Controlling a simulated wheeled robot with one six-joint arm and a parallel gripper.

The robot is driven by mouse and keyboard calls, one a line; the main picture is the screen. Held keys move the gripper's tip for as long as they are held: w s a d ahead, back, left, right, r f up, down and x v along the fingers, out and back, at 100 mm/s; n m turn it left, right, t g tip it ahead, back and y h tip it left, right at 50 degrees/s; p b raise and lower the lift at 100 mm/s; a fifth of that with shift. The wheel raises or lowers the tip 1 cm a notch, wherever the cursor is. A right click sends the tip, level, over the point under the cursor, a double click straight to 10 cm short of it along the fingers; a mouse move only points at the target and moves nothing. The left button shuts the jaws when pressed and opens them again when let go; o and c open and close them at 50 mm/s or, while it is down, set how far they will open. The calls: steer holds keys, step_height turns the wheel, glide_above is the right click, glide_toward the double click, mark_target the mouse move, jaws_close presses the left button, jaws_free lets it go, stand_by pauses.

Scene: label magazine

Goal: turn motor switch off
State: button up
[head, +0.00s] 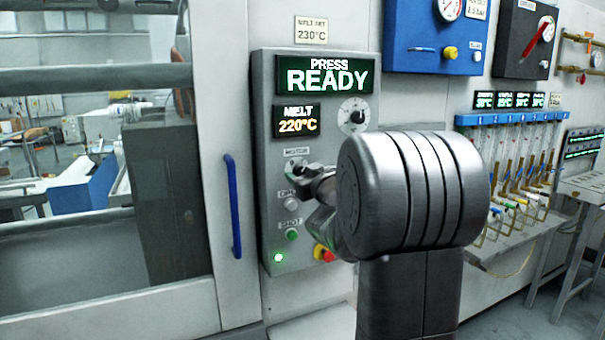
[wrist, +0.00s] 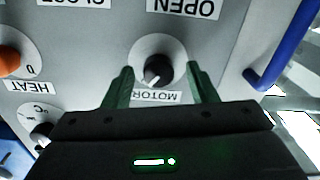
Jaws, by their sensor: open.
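The motor switch is a black knob (wrist: 158,70) on a round pale plate in the wrist view, above an upside-down MOTOR label (wrist: 155,97). Its white pointer mark points down and slightly left in that view. My gripper (wrist: 160,66) is open, with one green finger on each side of the knob; I see gaps, and contact is not clear. In the head view, my gripper (head: 302,172) is at the grey control panel (head: 265,180), just below the MOTOR label (head: 297,151). It partly covers the switch there.
The panel's displays (head: 325,75) read PRESS READY and MELT 220°C. A round dial (head: 353,115), a lit green lamp (head: 278,257) and a red button (head: 322,253) are nearby. An orange HEAT knob (wrist: 8,60) is left in the wrist view. A blue handle (head: 232,205) sticks out left of the panel.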

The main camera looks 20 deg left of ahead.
steer(key=shift+w, duration=0.1)
steer(key=shift+c, duration=0.2)
steer(key=c, duration=0.9)
steer(key=shift+n, duration=0.3)
steer(key=n+b, duration=0.2)
steer(key=shift+f+n, duration=0.1)
steer(key=shift+n, duration=0.3)
steer(key=n+b, duration=0.2)
steer(key=n, duration=0.2)
steer(key=shift+b, duration=0.3)
steer(key=n+b, duration=0.2)
steer(key=n, duration=0.4)
steer(key=shift+b, duration=0.35)
steer(key=shift+n+h, duration=0.3)
